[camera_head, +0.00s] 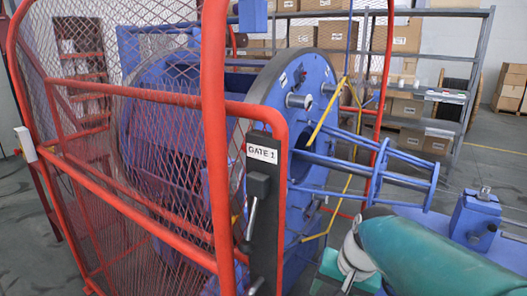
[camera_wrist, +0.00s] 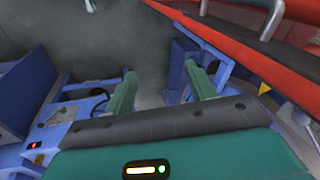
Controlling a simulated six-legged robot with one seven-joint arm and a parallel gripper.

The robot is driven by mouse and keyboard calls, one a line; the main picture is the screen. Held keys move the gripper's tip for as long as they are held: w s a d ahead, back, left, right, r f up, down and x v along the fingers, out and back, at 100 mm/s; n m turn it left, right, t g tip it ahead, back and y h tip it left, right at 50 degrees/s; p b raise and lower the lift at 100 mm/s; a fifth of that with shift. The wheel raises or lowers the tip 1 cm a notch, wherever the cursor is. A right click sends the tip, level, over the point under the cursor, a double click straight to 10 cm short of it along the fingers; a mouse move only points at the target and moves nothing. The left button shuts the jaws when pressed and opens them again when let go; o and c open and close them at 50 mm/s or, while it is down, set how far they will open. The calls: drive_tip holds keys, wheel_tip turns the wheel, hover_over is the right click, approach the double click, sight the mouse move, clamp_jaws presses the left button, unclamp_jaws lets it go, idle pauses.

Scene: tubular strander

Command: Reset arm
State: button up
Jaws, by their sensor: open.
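My gripper (camera_wrist: 161,82) shows in the wrist view as two green fingers spread wide apart. Nothing is held between them; dark grey floor shows in the gap. In the camera_head view, a teal link of my arm (camera_head: 430,252) reaches in at the lower right, beside the blue machine. I cannot make out the fingertips in that view.
A red mesh guard (camera_head: 130,130) with a "GATE 1" post (camera_head: 262,170) fills the left and middle. Behind it stands a large blue strander wheel (camera_head: 305,100), with a blue frame (camera_head: 375,165) jutting right. Shelves of boxes (camera_head: 400,105) line the back. A red bar (camera_wrist: 250,65) crosses upper right in the wrist view.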

drive_tip(key=s+d+r+n+t+h, duration=0.1)
drive_tip(key=s+r+n+t+h, duration=0.1)
drive_tip(key=s, duration=0.8)
drive_tip(key=shift+s+d+r+n+t, duration=0.25)
drive_tip(key=shift+r+n+t, duration=0.35)
drive_tip(key=shift+r+n, duration=0.3)
idle(1.8)
